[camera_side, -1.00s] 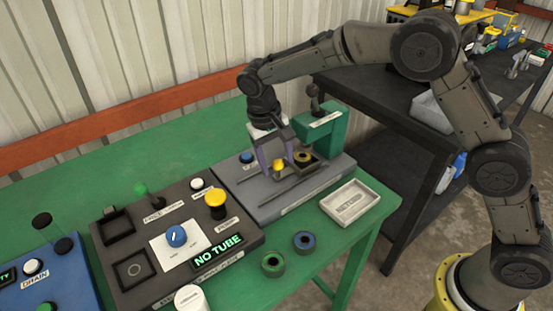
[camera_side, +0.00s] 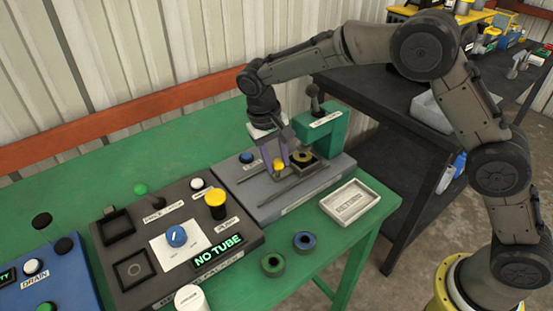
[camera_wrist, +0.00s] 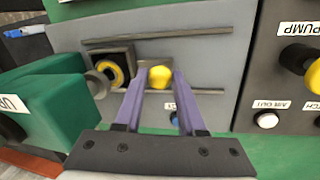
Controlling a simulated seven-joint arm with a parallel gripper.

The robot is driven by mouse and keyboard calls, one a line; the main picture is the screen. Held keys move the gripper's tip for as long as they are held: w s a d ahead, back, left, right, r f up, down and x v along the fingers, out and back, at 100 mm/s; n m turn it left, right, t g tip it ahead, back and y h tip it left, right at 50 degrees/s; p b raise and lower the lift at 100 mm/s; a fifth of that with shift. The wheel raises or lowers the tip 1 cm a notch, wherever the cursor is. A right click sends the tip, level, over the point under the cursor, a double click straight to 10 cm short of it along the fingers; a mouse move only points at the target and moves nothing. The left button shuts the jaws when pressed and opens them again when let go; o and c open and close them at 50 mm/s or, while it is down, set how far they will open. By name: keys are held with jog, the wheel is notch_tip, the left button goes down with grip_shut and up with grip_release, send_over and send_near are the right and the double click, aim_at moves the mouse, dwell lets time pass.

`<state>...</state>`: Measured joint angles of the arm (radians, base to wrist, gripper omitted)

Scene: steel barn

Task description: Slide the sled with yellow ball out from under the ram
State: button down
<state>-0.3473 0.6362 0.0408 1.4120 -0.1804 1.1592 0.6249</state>
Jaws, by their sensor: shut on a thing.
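The yellow ball (camera_side: 279,165) is the handle of a dark sled (camera_side: 314,167). In the wrist view the ball (camera_wrist: 160,77) sits between my two purple fingertips, and my gripper (camera_wrist: 155,80) is shut on it. The sled's square frame (camera_wrist: 131,55) holds a black ring with a yellow band (camera_wrist: 113,75). The sled lies between two rails on a grey plate (camera_wrist: 195,62). The green press (camera_side: 327,131) stands over the far end of the sled. Its grey ram (camera_wrist: 97,84) shows beside the ring; the side view hides its exact gap to the ring.
A pale tray (camera_side: 349,202) sits right of the grey plate. The rails' left stretch is clear.

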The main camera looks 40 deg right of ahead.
dwell(0.8)
jog(key=a, duration=1)
jog(key=shift+a+r, duration=0.1)
jog(key=shift+a, duration=0.25)
jog(key=c, duration=0.5)
grip_release()
jog(key=shift+c, duration=0.2)
jog(key=r, duration=0.4)
jog(key=a+r, duration=0.1)
jog(key=r, duration=0.4)
jog(key=a+r, duration=0.1)
jog(key=r, duration=0.3)
jog(key=shift+w+a+r, duration=0.2)
jog(key=shift+a+r, duration=0.05)
